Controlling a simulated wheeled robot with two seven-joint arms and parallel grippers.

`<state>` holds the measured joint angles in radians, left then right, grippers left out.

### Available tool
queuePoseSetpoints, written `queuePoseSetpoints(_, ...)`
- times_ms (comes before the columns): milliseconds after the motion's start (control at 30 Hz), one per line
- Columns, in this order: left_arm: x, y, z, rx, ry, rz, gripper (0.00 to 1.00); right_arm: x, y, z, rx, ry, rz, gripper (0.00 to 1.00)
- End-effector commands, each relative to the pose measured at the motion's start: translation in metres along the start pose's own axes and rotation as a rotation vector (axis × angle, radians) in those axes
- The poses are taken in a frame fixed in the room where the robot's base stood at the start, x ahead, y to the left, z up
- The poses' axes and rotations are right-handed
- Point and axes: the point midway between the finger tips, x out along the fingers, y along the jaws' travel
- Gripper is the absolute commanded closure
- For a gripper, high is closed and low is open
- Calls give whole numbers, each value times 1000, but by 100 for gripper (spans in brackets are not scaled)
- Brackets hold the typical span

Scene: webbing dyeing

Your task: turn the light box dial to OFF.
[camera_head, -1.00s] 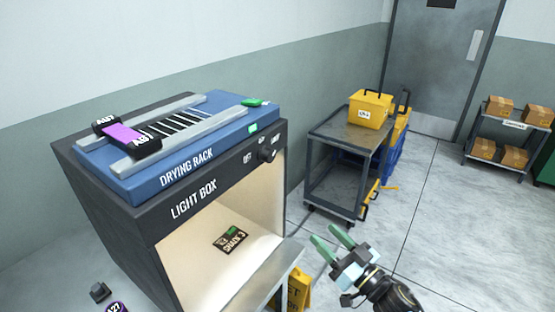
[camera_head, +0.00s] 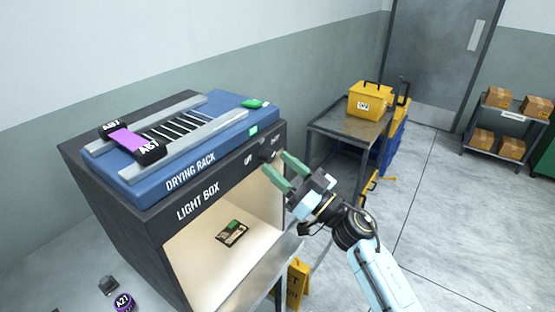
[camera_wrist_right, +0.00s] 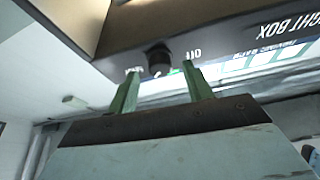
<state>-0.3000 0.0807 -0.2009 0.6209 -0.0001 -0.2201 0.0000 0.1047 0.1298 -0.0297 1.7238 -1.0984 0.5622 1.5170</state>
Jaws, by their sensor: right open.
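The light box (camera_head: 182,222) is a dark cabinet with a lit, open interior. Its dial (camera_head: 267,152) is a small black knob on the upper right of the front panel, with white labels on both sides. My right gripper (camera_head: 274,164) is open, its green fingers pointing at the dial from the front. In the right wrist view the dial (camera_wrist_right: 158,56) appears between and just beyond the fingertips (camera_wrist_right: 160,72), seemingly not gripped. The dial's pointer is too small to read. My left gripper is out of view.
A blue drying rack (camera_head: 190,178) with a purple-and-black webbing roll (camera_head: 130,139) sits on top. A small card (camera_head: 232,233) lies inside the box. A cart (camera_head: 350,126) with a yellow case (camera_head: 369,100) stands behind to the right.

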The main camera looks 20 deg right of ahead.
Motion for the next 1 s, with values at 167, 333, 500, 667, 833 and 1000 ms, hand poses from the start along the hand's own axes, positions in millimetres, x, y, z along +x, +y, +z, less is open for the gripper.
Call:
queuePoseSetpoints(167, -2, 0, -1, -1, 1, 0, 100, 14, 0, 0, 0, 0, 0, 49)
queuePoseSetpoints(333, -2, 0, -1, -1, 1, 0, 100, 16, 0, 0, -1, -1, 0, 49)
queuePoseSetpoints(500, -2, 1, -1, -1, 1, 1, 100, 16, 0, 0, 0, -1, 0, 53)
queuePoseSetpoints(667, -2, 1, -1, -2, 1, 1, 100, 16, 0, 0, 0, -1, 0, 74)
queuePoseSetpoints(833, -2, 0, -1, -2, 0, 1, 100, 16, 0, 0, 0, -1, 0, 94)
queuePoseSetpoints(1000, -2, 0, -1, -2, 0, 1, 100, 16, 0, 0, -9, -1, -4, 94)
